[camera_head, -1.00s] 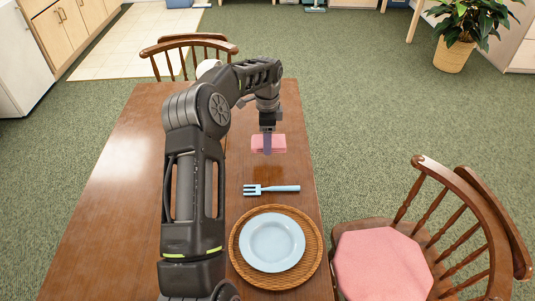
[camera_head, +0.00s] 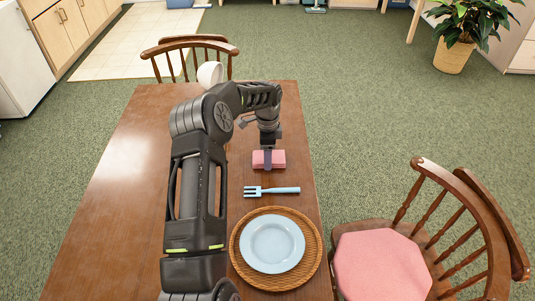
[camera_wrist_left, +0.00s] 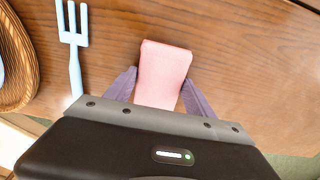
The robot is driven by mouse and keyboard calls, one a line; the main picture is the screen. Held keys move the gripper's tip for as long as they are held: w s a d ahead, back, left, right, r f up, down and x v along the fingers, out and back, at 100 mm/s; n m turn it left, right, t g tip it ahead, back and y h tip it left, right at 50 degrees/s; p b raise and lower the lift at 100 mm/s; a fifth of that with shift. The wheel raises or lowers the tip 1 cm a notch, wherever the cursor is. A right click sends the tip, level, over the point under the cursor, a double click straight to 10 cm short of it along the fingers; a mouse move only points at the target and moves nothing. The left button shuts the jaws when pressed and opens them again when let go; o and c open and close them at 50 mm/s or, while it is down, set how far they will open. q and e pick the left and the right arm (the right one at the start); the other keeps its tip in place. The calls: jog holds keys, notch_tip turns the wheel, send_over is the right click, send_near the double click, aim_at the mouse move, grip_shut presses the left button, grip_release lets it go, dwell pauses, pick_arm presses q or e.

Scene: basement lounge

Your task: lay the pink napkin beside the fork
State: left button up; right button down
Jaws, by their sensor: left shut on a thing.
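The pink napkin (camera_head: 276,158) is a folded block in the head view, just beyond the light blue fork (camera_head: 272,191). My left gripper (camera_head: 268,163) is shut on the napkin from above. In the left wrist view the napkin (camera_wrist_left: 163,70) sits between the two purple-grey fingers of my left gripper (camera_wrist_left: 158,95). The fork (camera_wrist_left: 75,45) lies to its left there, tines showing, apart from the napkin. The napkin is low over the table or on it; I cannot tell whether it touches. My right gripper is out of view.
A light blue plate (camera_head: 272,244) sits on a round woven mat (camera_head: 237,243) on the near side of the fork. The wooden table (camera_head: 125,190) is bare on the left. A chair with a pink seat (camera_head: 380,264) stands at the right.

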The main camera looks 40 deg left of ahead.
pick_arm(q)
jog(key=shift+f, duration=0.15)
jog(key=o, duration=1.3)
notch_tip(320, 180, up, 12)
jog(key=shift+r+b, duration=0.2)
jog(key=shift+b, duration=0.4)
